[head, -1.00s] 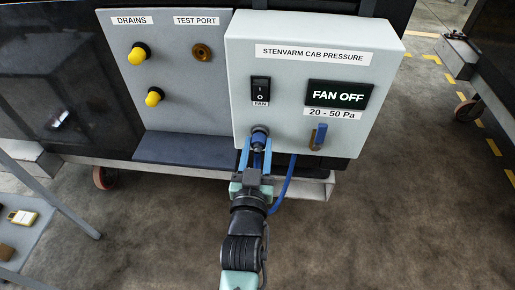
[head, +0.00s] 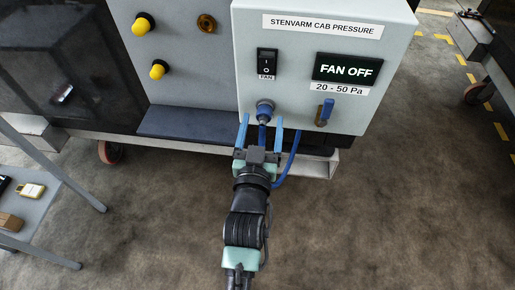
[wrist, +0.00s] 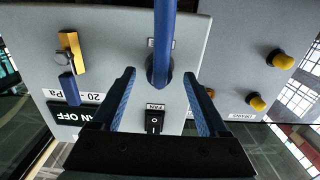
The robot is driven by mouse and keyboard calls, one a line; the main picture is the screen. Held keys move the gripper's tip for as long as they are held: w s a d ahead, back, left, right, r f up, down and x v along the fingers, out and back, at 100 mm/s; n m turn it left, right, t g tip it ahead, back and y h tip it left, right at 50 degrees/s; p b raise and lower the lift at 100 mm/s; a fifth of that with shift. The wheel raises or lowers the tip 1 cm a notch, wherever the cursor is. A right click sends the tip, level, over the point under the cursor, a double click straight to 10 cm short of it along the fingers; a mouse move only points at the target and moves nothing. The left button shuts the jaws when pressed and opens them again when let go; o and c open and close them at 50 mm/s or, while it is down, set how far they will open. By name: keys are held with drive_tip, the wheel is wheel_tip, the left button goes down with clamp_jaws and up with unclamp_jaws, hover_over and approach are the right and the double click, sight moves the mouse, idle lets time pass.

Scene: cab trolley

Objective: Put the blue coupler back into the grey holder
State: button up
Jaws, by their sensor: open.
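The blue coupler (head: 264,116) sits at the round grey holder (head: 265,104) on the front of the pressure box, with its blue hose (head: 291,160) hanging below. In the wrist view the coupler (wrist: 158,76) shows near the middle, between and beyond the fingertips, with the hose (wrist: 165,25) running up out of the picture. How deep the coupler sits in the holder I cannot tell. My gripper (head: 261,120) is open and empty. Its two blue fingers stand to either side of the coupler and hose and appear clear of them; the fingers (wrist: 158,74) are also spread in the wrist view.
The pressure box (head: 300,70) carries a fan switch (head: 267,62), a "FAN OFF" display (head: 347,69) and a brass valve with a blue lever (head: 326,109). Yellow drain caps (head: 158,69) are at left above a dark ledge (head: 188,123). A side table (head: 50,205) stands at lower left.

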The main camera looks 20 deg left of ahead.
drive_tip(key=v, duration=1.1)
drive_tip(key=shift+s+p, duration=0.25)
drive_tip(key=shift+p, duration=0.15)
drive_tip(key=shift+d+r, duration=0.15)
drive_tip(key=o, duration=0.4)
drive_tip(key=shift+c, duration=0.2)
drive_tip(key=p+v, duration=0.1)
drive_tip(key=v, duration=0.8)
